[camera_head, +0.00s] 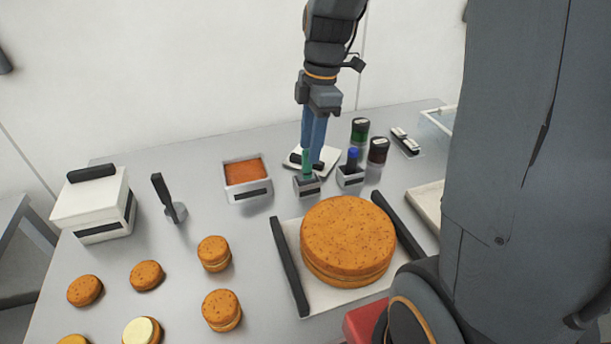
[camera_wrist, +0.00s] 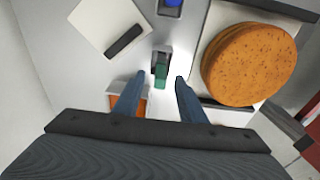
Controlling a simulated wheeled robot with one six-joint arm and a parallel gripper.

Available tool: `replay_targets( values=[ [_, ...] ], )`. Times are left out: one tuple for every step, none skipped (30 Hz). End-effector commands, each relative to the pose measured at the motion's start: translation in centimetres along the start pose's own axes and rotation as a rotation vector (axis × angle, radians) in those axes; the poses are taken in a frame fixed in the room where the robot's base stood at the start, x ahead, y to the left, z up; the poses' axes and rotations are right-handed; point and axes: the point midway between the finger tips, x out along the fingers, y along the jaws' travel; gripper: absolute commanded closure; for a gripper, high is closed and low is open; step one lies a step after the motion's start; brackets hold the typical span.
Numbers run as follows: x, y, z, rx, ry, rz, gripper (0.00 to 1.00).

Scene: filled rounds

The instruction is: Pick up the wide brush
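A green-handled tool (camera_head: 306,164) stands upright in a small grey holder (camera_head: 307,188). A blue-handled tool (camera_head: 353,156) stands in a similar holder (camera_head: 350,177) just to its right. The bristles are hidden, so I cannot tell by width which is the wide brush. My gripper (camera_head: 313,152) points down over the green handle. In the wrist view the gripper (camera_wrist: 160,80) is open, with its fingers apart and the green handle (camera_wrist: 160,74) showing between and just beyond the tips. I cannot tell whether they touch it.
A large round cake (camera_head: 346,238) sits on a tray in front of the holders. An orange-filled container (camera_head: 245,172) stands to the left. A white pad with a black bar (camera_head: 327,156) lies behind. Dark jars (camera_head: 378,150) stand to the right. Small filled rounds (camera_head: 214,252) lie front left.

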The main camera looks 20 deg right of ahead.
Motion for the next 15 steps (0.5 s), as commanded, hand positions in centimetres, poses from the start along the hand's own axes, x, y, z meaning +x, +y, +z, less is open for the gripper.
replay_targets(
  values=[
    [0.4,-0.1,-0.1,0.000,0.000,-0.003,0.62],
    [0.6,-0.1,-0.1,0.000,0.000,-0.003,0.62],
    [1.0,-0.2,-0.1,0.000,0.000,-0.004,0.62],
    [1.4,-0.2,-0.2,0.000,0.000,-0.005,0.62],
    [1.8,-0.2,-0.2,0.000,0.000,-0.005,0.62],
    [2.3,-0.2,-0.3,-0.001,0.000,-0.005,0.62],
    [2.7,-0.2,-0.3,-0.001,0.000,-0.005,0.62],
    [3.0,-0.2,-0.4,-0.001,0.000,-0.005,0.62],
    [3.6,-0.2,-0.4,-0.002,0.000,-0.004,0.62],
    [3.9,-0.2,-0.4,-0.002,0.000,-0.004,0.62],
    [4.2,-0.1,-0.4,-0.002,0.000,-0.003,0.62],
    [4.6,-0.1,-0.4,-0.002,0.000,-0.002,0.62],
    [4.8,-0.1,-0.4,-0.002,0.000,-0.003,0.62],
    [5.0,-0.1,-0.4,-0.002,0.000,-0.003,0.62],
    [5.1,-0.1,-0.4,-0.002,-0.001,-0.002,0.62]
  ],
)
